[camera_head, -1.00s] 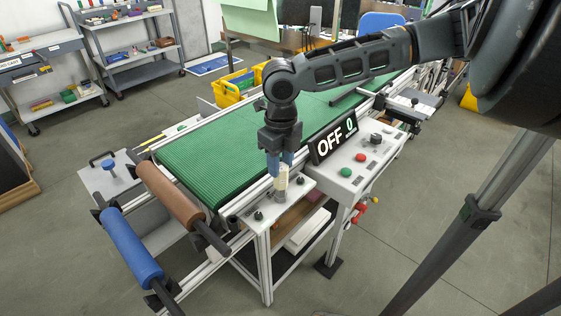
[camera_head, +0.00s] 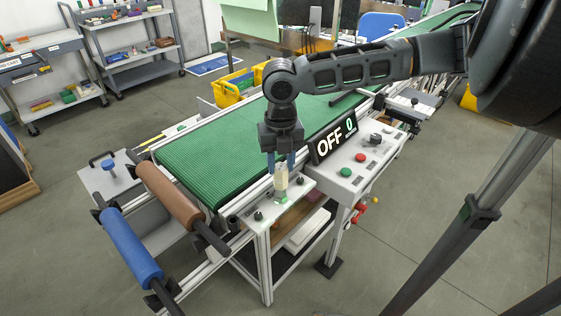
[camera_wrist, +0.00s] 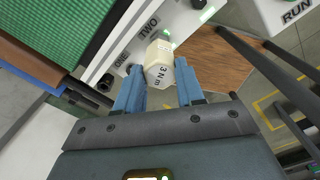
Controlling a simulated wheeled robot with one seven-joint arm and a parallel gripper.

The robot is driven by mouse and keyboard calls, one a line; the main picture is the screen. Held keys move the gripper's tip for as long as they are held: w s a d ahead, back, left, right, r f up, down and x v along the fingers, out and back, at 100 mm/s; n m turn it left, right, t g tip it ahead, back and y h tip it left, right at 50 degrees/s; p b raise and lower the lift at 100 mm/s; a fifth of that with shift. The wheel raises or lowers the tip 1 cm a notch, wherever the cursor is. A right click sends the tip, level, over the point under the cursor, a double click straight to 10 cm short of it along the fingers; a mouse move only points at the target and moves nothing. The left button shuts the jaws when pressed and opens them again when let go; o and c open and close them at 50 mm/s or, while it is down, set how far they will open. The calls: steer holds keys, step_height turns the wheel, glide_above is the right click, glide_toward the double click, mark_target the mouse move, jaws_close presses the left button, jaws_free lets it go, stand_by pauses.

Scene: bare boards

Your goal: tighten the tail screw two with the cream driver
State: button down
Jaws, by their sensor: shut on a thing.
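My gripper (camera_head: 281,164) is shut on the cream driver (camera_head: 281,180), which it holds upright above the white end plate (camera_head: 290,195) of the conveyor. In the wrist view the driver (camera_wrist: 160,62) is marked "3 N m" and sits between the two blue fingers of my gripper (camera_wrist: 160,92). The plate (camera_wrist: 125,48) carries the labels "ONE" and "TWO", with the driver's far end close to "TWO". Tail screw two cannot be made out; whether the driver's tip touches it is hidden. A green patch shows at the driver's foot.
Dark knobs (camera_head: 258,215) stand on the plate beside the driver. The green belt (camera_head: 220,150) lies behind it. A control box with an "OFF" display (camera_head: 332,141) stands close on the right. Brown (camera_head: 168,194) and blue (camera_head: 131,246) rollers are at left.

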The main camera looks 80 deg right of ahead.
steer(key=shift+r, duration=1.1)
steer(key=shift+r, duration=2.5)
